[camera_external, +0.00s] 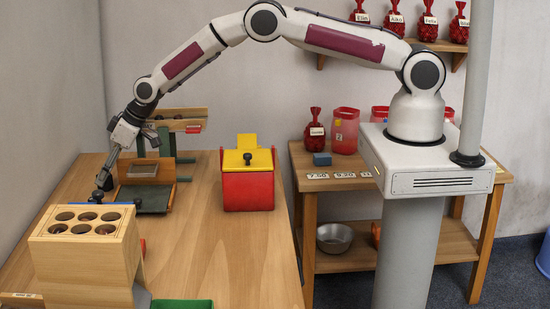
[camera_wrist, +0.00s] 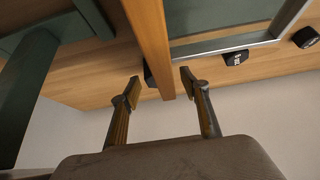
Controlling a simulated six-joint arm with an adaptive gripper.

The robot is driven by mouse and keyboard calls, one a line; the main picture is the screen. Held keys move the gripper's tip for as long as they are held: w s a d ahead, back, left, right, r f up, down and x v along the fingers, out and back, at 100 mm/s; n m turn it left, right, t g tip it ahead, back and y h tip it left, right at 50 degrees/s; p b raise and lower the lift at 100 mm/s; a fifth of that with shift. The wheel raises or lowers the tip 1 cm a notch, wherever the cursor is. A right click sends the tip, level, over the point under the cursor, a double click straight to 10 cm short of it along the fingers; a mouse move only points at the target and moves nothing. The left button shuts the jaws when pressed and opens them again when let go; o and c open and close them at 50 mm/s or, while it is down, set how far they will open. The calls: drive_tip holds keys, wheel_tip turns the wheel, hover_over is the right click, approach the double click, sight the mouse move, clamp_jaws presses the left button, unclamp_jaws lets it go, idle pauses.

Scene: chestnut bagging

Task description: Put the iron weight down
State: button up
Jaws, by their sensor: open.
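My gripper (camera_external: 104,184) reaches down at the left side of the table, beside a green balance scale (camera_external: 157,200). In the wrist view my gripper (camera_wrist: 160,84) is open, its two fingers apart with nothing gripped. A small dark block, probably an iron weight (camera_wrist: 149,76), shows near the left fingertip, partly hidden by a wooden strip. A dark weight with a pale mark (camera_wrist: 236,58) and another dark weight (camera_wrist: 305,38) lie on the wood further right. In the external view the weights are too small to tell apart near my fingertips.
A wooden box with round holes (camera_external: 88,270) stands close in front of my gripper. A red box with a yellow lid (camera_external: 248,185) stands right of the scale. A green tray (camera_external: 182,304) is at the front edge. The table's middle right is clear.

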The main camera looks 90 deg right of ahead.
drive_tip(key=v, duration=0.6)
idle(0.3)
drive_tip(key=shift+s+r, duration=0.1)
drive_tip(key=shift+r, duration=0.05)
idle(0.5)
drive_tip(key=s+a+f+v, duration=0.1)
drive_tip(key=a+v, duration=0.2)
drive_tip(key=v, duration=1.5)
drive_tip(key=s+a+f+v, duration=0.1)
drive_tip(key=s+a+v, duration=0.1)
drive_tip(key=v, duration=1.5)
drive_tip(key=s+a+r, duration=0.1)
drive_tip(key=s+r, duration=0.1)
drive_tip(key=s, duration=0.7)
drive_tip(key=s+a+r, duration=0.1)
drive_tip(key=s+r, duration=0.2)
drive_tip(key=s, duration=0.5)
drive_tip(key=s+f, duration=0.1)
drive_tip(key=s, duration=0.7)
drive_tip(key=s+f+g, duration=0.1)
drive_tip(key=s+f, duration=0.1)
drive_tip(key=s, duration=0.6)
drive_tip(key=shift+s+f, duration=0.25)
drive_tip(key=shift+f, duration=0.1)
